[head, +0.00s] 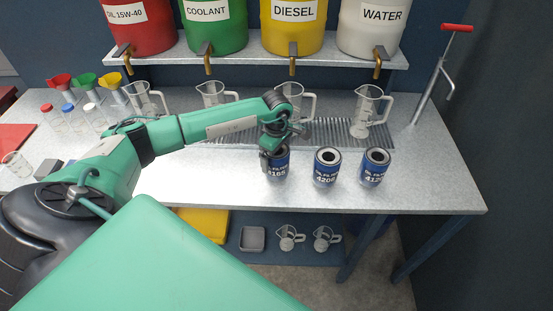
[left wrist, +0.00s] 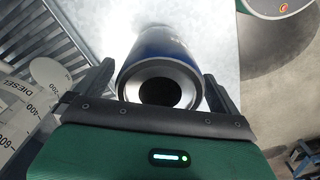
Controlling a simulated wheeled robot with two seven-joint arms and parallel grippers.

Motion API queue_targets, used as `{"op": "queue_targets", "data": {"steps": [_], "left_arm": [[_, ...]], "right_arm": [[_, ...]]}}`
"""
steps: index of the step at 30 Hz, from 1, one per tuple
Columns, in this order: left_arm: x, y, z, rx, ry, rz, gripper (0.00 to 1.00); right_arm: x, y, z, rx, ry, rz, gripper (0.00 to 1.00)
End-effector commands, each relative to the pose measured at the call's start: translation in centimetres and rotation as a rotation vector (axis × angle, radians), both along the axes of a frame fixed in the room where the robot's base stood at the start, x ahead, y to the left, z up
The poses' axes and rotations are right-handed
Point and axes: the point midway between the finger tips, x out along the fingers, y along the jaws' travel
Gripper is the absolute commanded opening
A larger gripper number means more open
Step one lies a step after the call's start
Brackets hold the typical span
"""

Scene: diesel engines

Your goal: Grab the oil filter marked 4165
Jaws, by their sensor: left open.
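The blue oil filter marked 4165 (head: 279,168) stands upright on the metal table, leftmost of three filters. My left gripper (head: 272,148) is at its top and hides part of it. In the left wrist view the blue filter (left wrist: 160,50) shows its dark round top opening between the two spread fingers of my left gripper (left wrist: 160,75). The fingers lie on either side of it; I cannot tell whether they touch it. My right gripper is out of view.
Two similar filters, one marked 4205 (head: 326,168) and another (head: 374,168) with a partly readable label, stand to the right. Clear measuring jugs (head: 367,112) stand behind on a grate. The table's front is bare at right.

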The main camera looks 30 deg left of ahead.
Motion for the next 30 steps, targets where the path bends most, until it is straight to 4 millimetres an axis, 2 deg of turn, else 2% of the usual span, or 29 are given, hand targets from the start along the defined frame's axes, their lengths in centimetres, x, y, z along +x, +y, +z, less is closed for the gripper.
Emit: {"op": "queue_targets", "data": {"steps": [5, 6, 12, 15, 25, 30], "left_arm": [[0.0, 0.0, -0.1, 0.0, -0.001, 0.0, 1.0], [0.0, 0.0, -0.1, 0.0, -0.001, 0.0, 0.96], [0.0, 0.0, -0.1, 0.0, -0.001, 0.0, 0.57], [0.1, 0.0, 0.0, 0.0, -0.002, 0.0, 0.4], [0.1, 0.0, 0.4, 0.0, -0.003, 0.0, 0.4], [0.2, 0.0, 2.0, 0.0, -0.006, 0.0, 0.4]], "right_arm": [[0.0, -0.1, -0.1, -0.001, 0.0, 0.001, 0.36], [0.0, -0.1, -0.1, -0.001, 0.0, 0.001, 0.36], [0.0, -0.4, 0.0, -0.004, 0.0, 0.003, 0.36], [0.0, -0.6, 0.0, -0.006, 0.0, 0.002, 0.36], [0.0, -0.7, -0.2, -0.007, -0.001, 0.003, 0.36], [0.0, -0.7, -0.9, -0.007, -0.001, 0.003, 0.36]]}}
